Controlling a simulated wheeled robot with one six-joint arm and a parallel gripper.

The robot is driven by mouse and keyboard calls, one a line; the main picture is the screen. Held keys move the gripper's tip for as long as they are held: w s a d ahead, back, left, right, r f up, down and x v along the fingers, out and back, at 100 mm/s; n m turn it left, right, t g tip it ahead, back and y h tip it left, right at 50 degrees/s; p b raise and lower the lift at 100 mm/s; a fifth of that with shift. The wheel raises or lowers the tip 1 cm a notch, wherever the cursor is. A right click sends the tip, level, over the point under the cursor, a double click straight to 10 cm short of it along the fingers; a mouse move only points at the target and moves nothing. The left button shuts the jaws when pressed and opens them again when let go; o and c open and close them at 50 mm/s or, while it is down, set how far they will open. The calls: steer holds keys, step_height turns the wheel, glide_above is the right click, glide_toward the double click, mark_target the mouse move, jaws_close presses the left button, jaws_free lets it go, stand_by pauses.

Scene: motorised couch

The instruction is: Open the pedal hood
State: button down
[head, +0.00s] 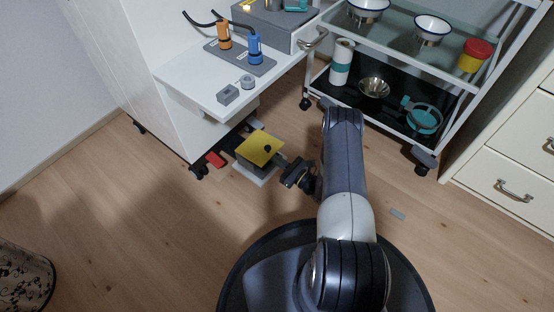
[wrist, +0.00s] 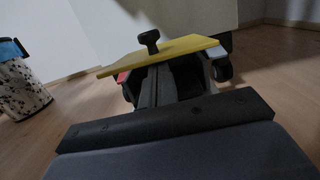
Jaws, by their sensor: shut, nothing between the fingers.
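The pedal hood is a yellow plate (head: 259,147) with a black knob (head: 267,148), above a grey base (head: 256,174) on the floor. In the wrist view, the yellow plate (wrist: 185,52) looks tilted, with its knob (wrist: 150,38) on top and a dark gap beneath. My gripper (head: 284,163) is low at the hood's right side, shut and empty. Its narrow grey fingers (wrist: 150,88) point at the hood's near edge in the wrist view. I cannot tell whether they touch it. The pedal under the hood is hidden.
A white bench (head: 215,95) with orange and blue holders stands behind the hood. A red piece (head: 215,159) lies low to its left. A wheeled trolley (head: 385,80) and white drawers (head: 505,160) stand right. A patterned bin (head: 22,280) is far left. Front-left floor is clear.

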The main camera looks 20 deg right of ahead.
steer(key=shift+r+g+p, duration=0.35)
steer(key=shift+r+g, duration=0.05)
steer(key=shift+r+h, duration=0.2)
steer(key=shift+h, duration=0.2)
